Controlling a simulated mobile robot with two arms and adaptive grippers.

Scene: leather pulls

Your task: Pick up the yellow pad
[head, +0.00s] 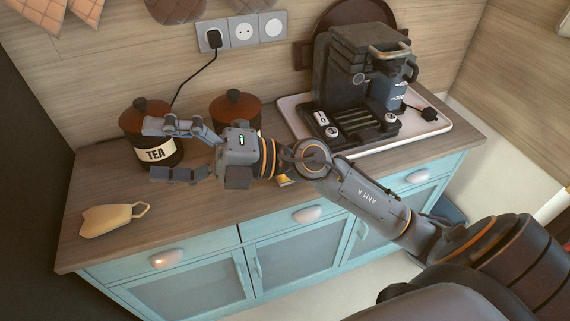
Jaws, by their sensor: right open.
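A pale yellow pad (103,221) with a loop at its right end lies flat on the left part of the wooden counter, near the front edge. My right gripper (162,150) is open, its fingers pointing left. It appears in front of or above the tea canister, up and to the right of the pad and apart from it. Nothing shows held between its fingers. My left gripper is not in view.
A tea canister (155,154) stands behind my right fingers. A second canister (235,105) is partly hidden by my right arm. A coffee machine (352,75) stands on a white tray (439,124) at the right. The counter (90,188) around the pad is clear.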

